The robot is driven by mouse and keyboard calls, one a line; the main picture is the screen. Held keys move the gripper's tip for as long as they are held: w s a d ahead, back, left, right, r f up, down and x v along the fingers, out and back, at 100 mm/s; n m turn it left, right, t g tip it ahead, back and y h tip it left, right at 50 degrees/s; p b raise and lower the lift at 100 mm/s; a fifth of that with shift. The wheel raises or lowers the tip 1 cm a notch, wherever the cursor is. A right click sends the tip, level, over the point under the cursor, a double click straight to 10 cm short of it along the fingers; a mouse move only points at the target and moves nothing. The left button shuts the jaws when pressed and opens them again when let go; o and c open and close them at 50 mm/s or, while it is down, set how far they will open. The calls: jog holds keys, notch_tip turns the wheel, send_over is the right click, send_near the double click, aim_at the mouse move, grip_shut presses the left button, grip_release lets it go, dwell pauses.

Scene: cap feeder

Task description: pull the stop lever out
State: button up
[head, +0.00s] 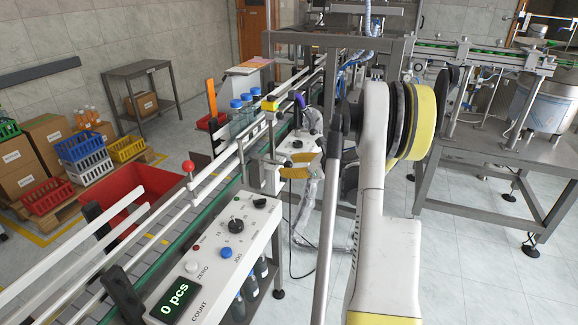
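My arm, white with yellow and black joint rings, rises through the right of the middle. The area behind my arm is hidden.
A control box (217,265) with knobs, buttons and a "0 pcs" display stands beside the conveyor (168,232). Blue-capped bottles (240,115) stand farther up the line. A red bin (132,195) is beyond the rails. A steel table (490,160) is at right. Open floor lies lower right.

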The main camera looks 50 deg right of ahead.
jog(key=v, duration=1.2)
jog(key=shift+w+a, duration=0.1)
